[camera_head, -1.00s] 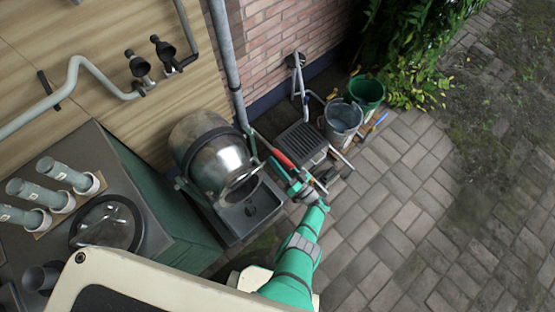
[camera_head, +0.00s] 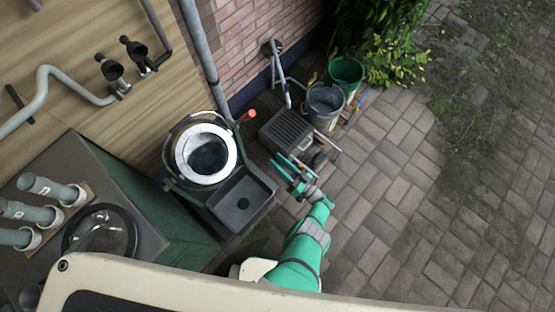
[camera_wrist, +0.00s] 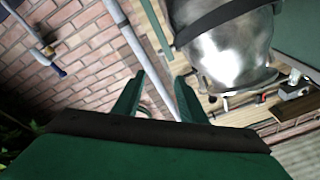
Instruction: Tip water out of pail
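A grey metal pail (camera_head: 325,103) and a green pail (camera_head: 346,72) stand on the paving by the brick wall in the head view. The grey pail has something grey-blue inside; I cannot tell if it is water. A shiny metal drum (camera_head: 229,151) hangs in a dark frame, its round mouth facing up toward the head camera with a dark inside. A red-tipped lever (camera_head: 248,116) sticks out beside it. My gripper (camera_head: 283,167) is open and empty, right of the drum and apart from the lever. In the wrist view its fingers (camera_wrist: 158,98) are apart, near the drum (camera_wrist: 226,58).
A dark square tray (camera_head: 242,202) sits below the drum. A ribbed dark crate (camera_head: 285,132) stands between drum and pails. A grey downpipe (camera_head: 200,55) runs up the brick wall. A green cabinet (camera_head: 160,215) is at left. Paving at right is clear.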

